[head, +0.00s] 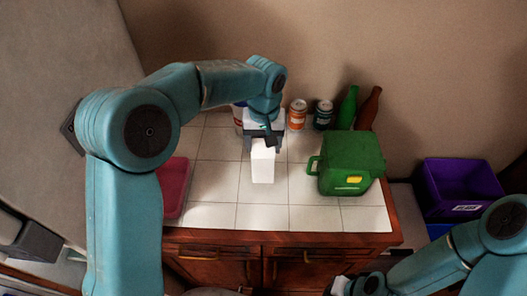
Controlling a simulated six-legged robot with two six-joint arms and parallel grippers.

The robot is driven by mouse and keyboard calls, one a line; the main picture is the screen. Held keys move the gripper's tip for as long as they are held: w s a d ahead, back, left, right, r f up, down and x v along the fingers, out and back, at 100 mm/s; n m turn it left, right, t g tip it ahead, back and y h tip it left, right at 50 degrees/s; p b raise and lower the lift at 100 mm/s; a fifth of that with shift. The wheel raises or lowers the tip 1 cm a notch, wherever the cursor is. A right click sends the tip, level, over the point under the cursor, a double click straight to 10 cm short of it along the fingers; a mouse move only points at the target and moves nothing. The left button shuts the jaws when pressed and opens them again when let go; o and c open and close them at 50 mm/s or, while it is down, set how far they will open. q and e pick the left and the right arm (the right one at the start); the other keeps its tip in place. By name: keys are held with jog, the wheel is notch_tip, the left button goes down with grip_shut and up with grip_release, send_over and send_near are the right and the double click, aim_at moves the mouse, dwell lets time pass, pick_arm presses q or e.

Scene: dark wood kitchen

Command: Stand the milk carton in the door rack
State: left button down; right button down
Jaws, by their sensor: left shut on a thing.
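The milk carton (262,164) is a plain white box in the head view, upright or nearly so, over the middle of the white tiled counter. My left gripper (264,141) reaches in from the left and is shut on its upper part. I cannot tell whether the carton's base touches the tiles. My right gripper (341,286) is at the bottom edge, in front of the cabinet, partly cut off; its jaws cannot be made out. No door rack can be made out in this view.
A green canister (346,160) stands right of the carton. Two cans (297,114) and two bottles, green (347,107) and brown (369,108), stand behind. A red tray (174,188) lies left. A purple crate (459,187) is right of the counter. Front tiles are clear.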

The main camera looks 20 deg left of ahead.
pick_arm(q)
jog(key=shift+w+f+p, duration=0.1)
jog(key=shift+f+p, duration=0.2)
jog(key=shift+f, duration=1.85)
jog(key=shift+f, duration=0.15)
jog(key=shift+c, duration=0.8)
grip_release()
